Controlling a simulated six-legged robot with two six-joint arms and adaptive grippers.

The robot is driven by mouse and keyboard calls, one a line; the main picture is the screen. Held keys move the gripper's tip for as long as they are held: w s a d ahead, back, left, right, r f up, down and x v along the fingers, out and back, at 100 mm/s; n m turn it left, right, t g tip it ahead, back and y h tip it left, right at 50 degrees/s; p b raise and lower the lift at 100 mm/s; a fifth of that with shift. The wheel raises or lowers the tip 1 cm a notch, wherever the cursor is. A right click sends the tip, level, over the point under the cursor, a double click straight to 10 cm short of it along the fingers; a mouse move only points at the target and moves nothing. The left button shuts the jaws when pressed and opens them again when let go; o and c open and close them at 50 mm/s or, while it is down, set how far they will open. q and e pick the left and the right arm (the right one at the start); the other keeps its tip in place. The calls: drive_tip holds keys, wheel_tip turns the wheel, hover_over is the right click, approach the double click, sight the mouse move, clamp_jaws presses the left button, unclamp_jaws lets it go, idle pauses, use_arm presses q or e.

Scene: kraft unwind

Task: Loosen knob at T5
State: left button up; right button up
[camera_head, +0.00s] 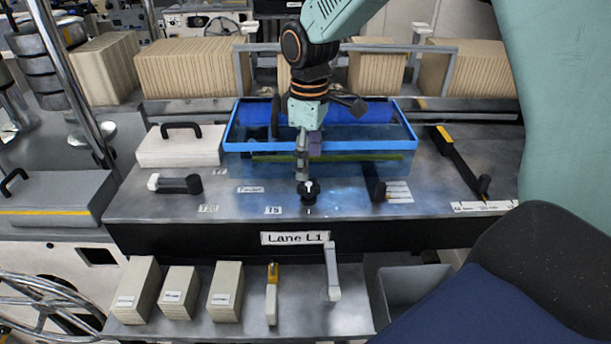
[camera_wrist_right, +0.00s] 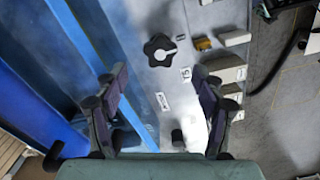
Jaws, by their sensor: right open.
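A black star-shaped knob (camera_head: 309,188) stands on the metal bench top, to the right of the T5 label (camera_head: 273,210). In the right wrist view the knob (camera_wrist_right: 158,50) has a white pointer mark, and the T5 label (camera_wrist_right: 185,73) lies beside it. My right gripper (camera_head: 303,174) points down just above and behind the knob in the head view. In the wrist view its open fingers (camera_wrist_right: 160,76) stand apart with nothing between the pads, and the knob appears beyond the tips. No contact is visible. My left gripper is not in view.
A blue-rimmed tank (camera_head: 235,135) stands close behind the knob. A black lever with a white end (camera_head: 175,184) lies left, and a long black handle (camera_head: 460,163) lies right. Several cream blocks (camera_head: 180,292) stand on the lower shelf. Bench space around the T5 label is clear.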

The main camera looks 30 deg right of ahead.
sight(312, 185)
drive_tip(key=f, duration=0.3)
drive_tip(key=s+f, duration=0.1)
drive_tip(key=f, duration=0.1)
drive_tip(key=shift+d, duration=0.4)
drive_tip(key=shift+a+f, duration=0.1)
drive_tip(key=shift+f, duration=0.1)
drive_tip(key=shift+w+a+f, duration=0.2)
drive_tip(key=shift+w+a, duration=0.05)
drive_tip(key=shift+w, duration=0.05)
drive_tip(key=shift+s+d, duration=0.25)
drive_tip(key=c, duration=0.3)
drive_tip(key=shift+w+a, duration=0.1)
drive_tip(key=shift+w, duration=0.1)
drive_tip(key=c, duration=0.6)
drive_tip(key=shift+c, duration=1.2)
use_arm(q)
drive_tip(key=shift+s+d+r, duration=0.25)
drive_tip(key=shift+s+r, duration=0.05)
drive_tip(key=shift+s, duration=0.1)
